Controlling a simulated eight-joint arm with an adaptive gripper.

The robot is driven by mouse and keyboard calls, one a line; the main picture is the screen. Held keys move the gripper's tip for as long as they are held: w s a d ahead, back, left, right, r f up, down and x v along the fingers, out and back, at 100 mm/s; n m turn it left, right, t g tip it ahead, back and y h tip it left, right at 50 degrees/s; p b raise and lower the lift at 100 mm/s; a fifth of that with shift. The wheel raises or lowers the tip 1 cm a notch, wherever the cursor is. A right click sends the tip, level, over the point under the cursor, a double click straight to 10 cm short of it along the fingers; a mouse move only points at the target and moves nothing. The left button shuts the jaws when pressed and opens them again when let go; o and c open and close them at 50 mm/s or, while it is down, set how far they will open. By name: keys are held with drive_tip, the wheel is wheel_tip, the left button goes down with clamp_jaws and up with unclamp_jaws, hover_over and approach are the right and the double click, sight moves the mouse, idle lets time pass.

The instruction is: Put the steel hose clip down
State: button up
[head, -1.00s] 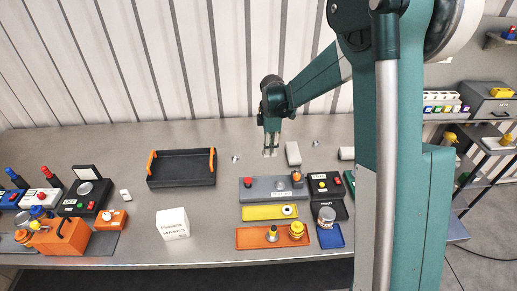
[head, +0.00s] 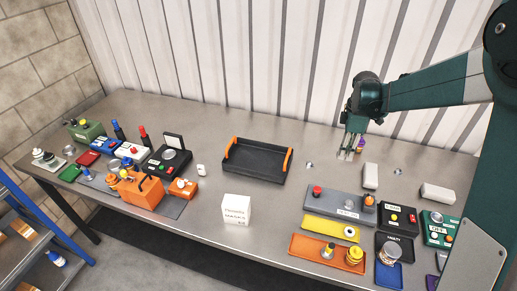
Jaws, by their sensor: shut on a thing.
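My gripper (head: 347,156) is low over the back part of the workbench, to the right of the black tray (head: 256,161). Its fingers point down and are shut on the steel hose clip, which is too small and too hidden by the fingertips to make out. I cannot tell whether the clip touches the bench top. A small purple thing (head: 360,146) shows right beside the fingers. Another small shiny metal piece (head: 310,165) lies on the bench between the tray and my gripper.
A pale block (head: 370,176) stands just right of my gripper, with another pale block (head: 437,193) farther right. A grey panel (head: 340,205), yellow tray (head: 330,229) and orange tray (head: 327,253) lie in front. A white box (head: 236,210) stands front left. Bench between is bare.

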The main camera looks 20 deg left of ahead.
drive_tip(key=w+a+n, duration=0.2)
drive_tip(key=w+a, duration=0.1)
drive_tip(key=a, duration=1.3)
drive_tip(key=n, duration=0.2)
hover_over(267, 160)
wheel_tip(267, 160, down, 5)
drive_tip(key=shift+s, duration=0.1)
drive_tip(key=shift+f, duration=3.15)
drive_tip(key=shift+f, duration=1.9)
